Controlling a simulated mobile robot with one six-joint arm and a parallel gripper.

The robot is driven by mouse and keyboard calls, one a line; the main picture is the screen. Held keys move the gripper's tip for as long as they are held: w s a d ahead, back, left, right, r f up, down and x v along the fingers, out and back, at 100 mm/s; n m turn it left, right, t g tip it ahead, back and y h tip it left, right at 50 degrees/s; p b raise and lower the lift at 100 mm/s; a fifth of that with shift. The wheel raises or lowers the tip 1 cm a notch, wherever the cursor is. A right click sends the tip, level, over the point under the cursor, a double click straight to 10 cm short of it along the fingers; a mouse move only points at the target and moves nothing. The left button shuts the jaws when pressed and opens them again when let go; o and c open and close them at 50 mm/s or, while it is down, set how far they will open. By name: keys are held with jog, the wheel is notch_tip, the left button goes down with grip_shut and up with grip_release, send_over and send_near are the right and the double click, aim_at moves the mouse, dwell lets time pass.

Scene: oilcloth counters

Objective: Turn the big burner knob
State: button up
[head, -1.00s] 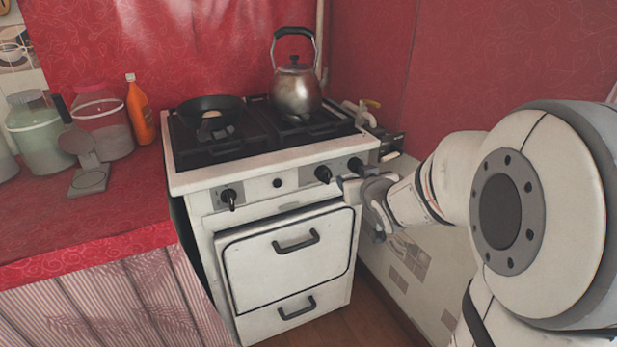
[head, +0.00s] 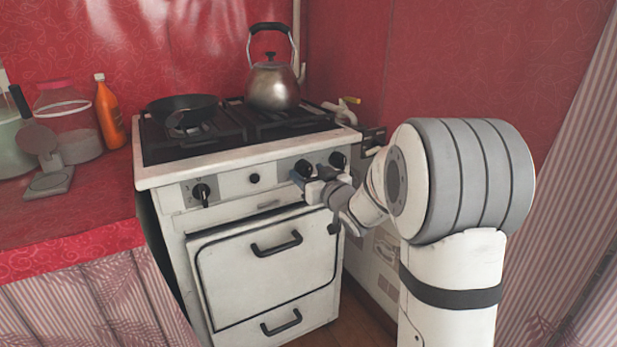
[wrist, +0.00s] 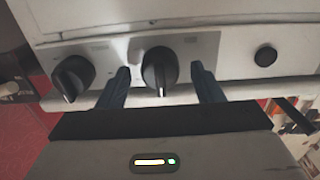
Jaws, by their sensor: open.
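The white stove's front panel (head: 230,184) carries three black knobs: a left knob (head: 203,193), a middle-right knob (head: 304,168) and a far-right knob (head: 338,159). My gripper (head: 308,182) is open at the middle-right knob. In the wrist view this knob (wrist: 160,66) sits between the two dark fingers of my gripper (wrist: 161,76), with a gap on each side. The far-right knob (wrist: 73,78) shows left of the fingers there. The knobs look much alike; I cannot tell surely which is the big one.
A small black button (head: 254,178) sits left of the middle-right knob. The oven door handle (head: 277,243) juts out below. A kettle (head: 273,84) and a pan (head: 183,107) stand on the stove. The red counter (head: 95,215) adjoins on the left; the red wall is close on the right.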

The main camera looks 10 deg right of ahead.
jog(key=shift+w+a, duration=0.15)
jog(key=shift+w, duration=0.15)
jog(key=c, duration=1)
jog(key=shift+o, duration=0.2)
